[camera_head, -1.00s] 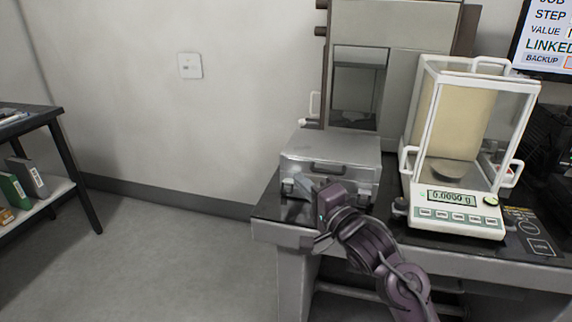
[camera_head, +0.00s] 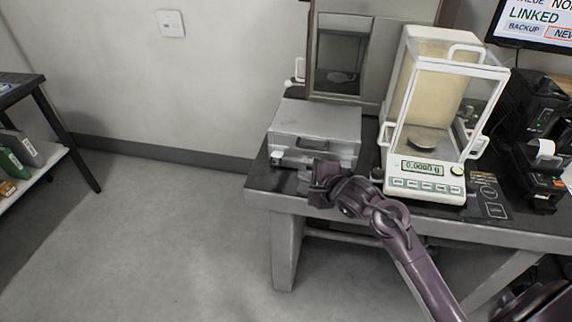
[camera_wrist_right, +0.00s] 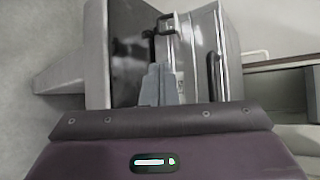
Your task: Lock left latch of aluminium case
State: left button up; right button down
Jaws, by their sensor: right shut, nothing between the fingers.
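The aluminium case (camera_head: 316,118) stands on the left end of the table, with its lid down and its handle (camera_head: 313,143) on the front face. Its left latch (camera_head: 277,158) is at the left of the front face; I cannot tell whether it is locked. In the right wrist view the case (camera_wrist_right: 205,35) lies on the right side, with the dark handle (camera_wrist_right: 214,75) and a latch (camera_wrist_right: 166,24) near the top. My right gripper (camera_head: 304,175) is shut and empty, close in front of the case. Its fingers (camera_wrist_right: 160,80) point toward the latch, apparently apart from it. My left gripper is not in view.
A balance with a glass draft shield (camera_head: 424,185) stands right of the case. The dark table (camera_head: 262,185) has a narrow bare strip in front of the case and ends at its left. A printer (camera_head: 545,175) and a screen are farther right.

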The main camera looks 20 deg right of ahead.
aim_at(280, 154)
jog(key=x, duration=1)
jog(key=shift+r, duration=0.1)
jog(key=r+p, duration=0.1)
jog(key=p, duration=0.5)
jog(key=shift+a+r, duration=0.1)
jog(key=r+g+p, duration=0.1)
jog(key=r+p, duration=0.1)
jog(key=p, duration=0.5)
jog(key=shift+m, duration=0.3)
jog(key=shift+w+r+p, duration=0.25)
jog(key=shift+r+p, duration=0.1)
jog(key=shift+p, duration=0.8)
jog(key=shift+w+d+r+p, duration=0.25)
jog(key=shift+w+d+p, duration=0.05)
jog(key=shift+p, duration=0.45)
jog(key=shift+w+r, duration=0.1)
jog(key=shift+r, duration=0.05)
